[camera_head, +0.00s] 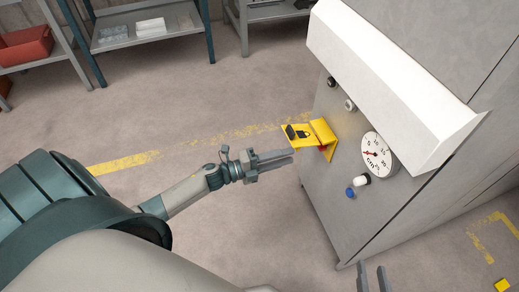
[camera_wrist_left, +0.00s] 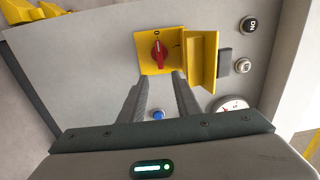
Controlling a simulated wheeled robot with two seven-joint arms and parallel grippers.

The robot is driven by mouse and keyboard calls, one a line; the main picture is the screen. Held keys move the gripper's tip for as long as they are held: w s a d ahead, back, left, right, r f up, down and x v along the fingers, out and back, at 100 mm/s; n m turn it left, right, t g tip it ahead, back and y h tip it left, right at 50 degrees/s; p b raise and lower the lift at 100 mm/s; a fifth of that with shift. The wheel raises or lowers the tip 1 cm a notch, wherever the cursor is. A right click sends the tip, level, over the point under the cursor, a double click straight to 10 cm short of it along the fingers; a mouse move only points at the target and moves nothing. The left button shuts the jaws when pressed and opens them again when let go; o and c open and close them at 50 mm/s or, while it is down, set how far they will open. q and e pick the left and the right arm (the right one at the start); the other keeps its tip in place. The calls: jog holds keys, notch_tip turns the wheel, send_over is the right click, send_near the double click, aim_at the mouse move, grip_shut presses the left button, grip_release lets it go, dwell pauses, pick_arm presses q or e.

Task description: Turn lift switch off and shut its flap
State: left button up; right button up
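The yellow lift switch plate (camera_wrist_left: 147,66) is on the grey machine panel, with a red knob (camera_wrist_left: 159,52) on it. The knob stands upright in the left wrist view, its upper end toward the "O" mark. The yellow flap (camera_wrist_left: 205,60) stands open, sticking out from the panel; in the head view the flap (camera_head: 297,132) shows a lock symbol. My left gripper (camera_wrist_left: 161,76) is open and empty, its fingertips just below the knob in the wrist view; in the head view it (camera_head: 292,155) is near the flap. My right gripper (camera_head: 372,278) is partly visible at the bottom edge, fingers apart.
A round dial gauge (camera_head: 377,155), a white button (camera_head: 362,180) and a blue button (camera_head: 350,192) sit near the switch. A white hood (camera_head: 390,80) overhangs the panel. Shelves with a red bin (camera_head: 25,45) stand at the back left. The floor between is clear.

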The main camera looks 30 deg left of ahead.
pick_arm(q)
jog(key=v, duration=0.8)
jog(key=shift+s, duration=0.3)
pick_arm(e)
jog(key=shift+s+d+f, duration=0.1)
jog(key=shift+s+f, duration=0.15)
jog(key=shift+f, duration=0.1)
pick_arm(q)
jog(key=shift+a+r, duration=0.1)
jog(key=shift+c, duration=0.6)
